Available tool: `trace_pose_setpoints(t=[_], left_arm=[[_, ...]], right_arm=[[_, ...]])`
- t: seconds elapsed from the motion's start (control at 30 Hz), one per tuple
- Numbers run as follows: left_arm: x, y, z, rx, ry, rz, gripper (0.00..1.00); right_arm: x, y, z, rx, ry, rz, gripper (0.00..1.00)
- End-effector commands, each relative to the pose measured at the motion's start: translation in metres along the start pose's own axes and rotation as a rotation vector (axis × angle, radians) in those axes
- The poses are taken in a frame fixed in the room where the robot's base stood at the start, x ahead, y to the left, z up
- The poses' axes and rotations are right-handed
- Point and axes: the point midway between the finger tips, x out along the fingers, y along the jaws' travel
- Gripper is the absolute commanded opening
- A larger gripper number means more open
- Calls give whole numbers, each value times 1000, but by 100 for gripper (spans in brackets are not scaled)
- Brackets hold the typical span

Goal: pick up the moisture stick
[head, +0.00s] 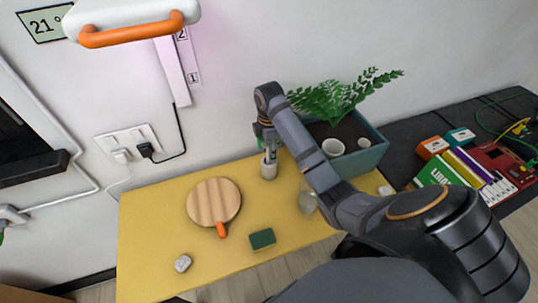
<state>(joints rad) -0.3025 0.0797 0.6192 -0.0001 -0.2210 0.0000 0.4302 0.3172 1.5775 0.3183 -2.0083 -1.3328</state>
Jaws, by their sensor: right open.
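My right gripper (268,150) is open and points down just above a small grey cup (268,170) on the yellow table. Its fingers overlap the cup's top, so I cannot tell whether they touch what is there. I cannot make out the moisture stick clearly; something thin seems to stand at the cup's mouth between the fingers, partly hidden by them. A teal planter (372,160) with a green fern (335,100) stands to the right, partly behind my right arm.
On the yellow table (150,215) are a round wooden board (212,203) with an orange handle, a green sponge (262,240), a grey stone (182,263) and a clear jar (307,202) beside my forearm. A dark bench (405,150) with books and boxes adjoins at right. A wall stands behind.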

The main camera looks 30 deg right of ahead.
Motion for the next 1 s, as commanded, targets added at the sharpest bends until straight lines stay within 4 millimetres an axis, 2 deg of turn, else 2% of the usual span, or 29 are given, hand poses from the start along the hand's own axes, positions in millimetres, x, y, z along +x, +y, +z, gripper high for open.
trace_pose_setpoints(t=[0.03, 0.2, 0.53, 0.87, 1.0], left_arm=[[5, 0, 3, 0, -4, 0, 40], [2, 0, 2, 0, -4, 0, 40], [1, 0, -2, 0, 4, 0, 40], [1, 0, -4, 0, 7, 0, 40], [-9, -1, -5, 0, 7, 0, 40]], right_arm=[[4, 0, 0, 0, 0, 1, 44], [1, 0, 0, 0, 0, 1, 44], [1, 0, 0, 0, 0, 1, 1], [0, 0, 0, 0, 0, 1, 0], [-10, 0, 0, 0, 0, 1, 0]])
